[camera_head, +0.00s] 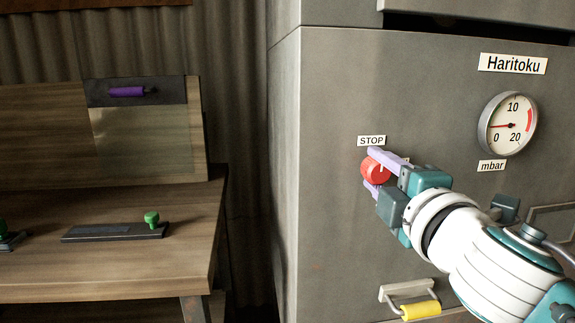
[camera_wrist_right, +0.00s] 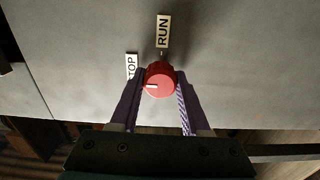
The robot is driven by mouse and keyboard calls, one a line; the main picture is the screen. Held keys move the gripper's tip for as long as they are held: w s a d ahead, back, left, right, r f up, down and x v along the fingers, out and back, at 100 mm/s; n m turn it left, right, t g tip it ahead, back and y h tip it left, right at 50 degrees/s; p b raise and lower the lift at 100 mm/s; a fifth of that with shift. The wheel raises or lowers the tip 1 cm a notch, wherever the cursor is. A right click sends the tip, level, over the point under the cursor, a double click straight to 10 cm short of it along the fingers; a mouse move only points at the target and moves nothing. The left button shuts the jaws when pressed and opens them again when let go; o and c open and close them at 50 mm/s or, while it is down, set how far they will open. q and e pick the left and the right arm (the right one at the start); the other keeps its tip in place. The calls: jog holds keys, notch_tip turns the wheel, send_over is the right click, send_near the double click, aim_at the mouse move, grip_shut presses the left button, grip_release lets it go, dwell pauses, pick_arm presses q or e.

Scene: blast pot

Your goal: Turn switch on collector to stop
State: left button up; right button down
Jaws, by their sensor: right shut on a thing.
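The red round switch (camera_head: 375,171) is on the front of the grey collector cabinet (camera_head: 335,240), just below a STOP label (camera_head: 371,141). My right gripper (camera_head: 372,170) has its two purple fingers on either side of the switch and is shut on it. In the right wrist view the red switch (camera_wrist_right: 160,78) sits between the fingers of my right gripper (camera_wrist_right: 161,86). Its white mark points to the left there. The STOP label (camera_wrist_right: 131,67) is at its upper left, partly covered by a finger, and the RUN label (camera_wrist_right: 163,31) is above it. My left gripper is not in view.
A round gauge (camera_head: 507,123) and a Haritoku label (camera_head: 512,64) are at the upper right. A yellow handle (camera_head: 420,310) is below my right arm. A wooden bench (camera_head: 130,262) with a green knob (camera_head: 152,218) and a purple handle (camera_head: 126,91) stands at left.

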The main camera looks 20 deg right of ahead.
jog(key=shift+n, duration=0.3)
jog(key=shift+c, duration=1.9)
grip_release()
jog(key=shift+s, duration=0.1)
jog(key=b+v, duration=0.1)
jog(key=v, duration=0.8)
jog(key=shift+s+a, duration=0.15)
jog(key=shift+s, duration=0.2)
jog(key=shift+r, duration=0.1)
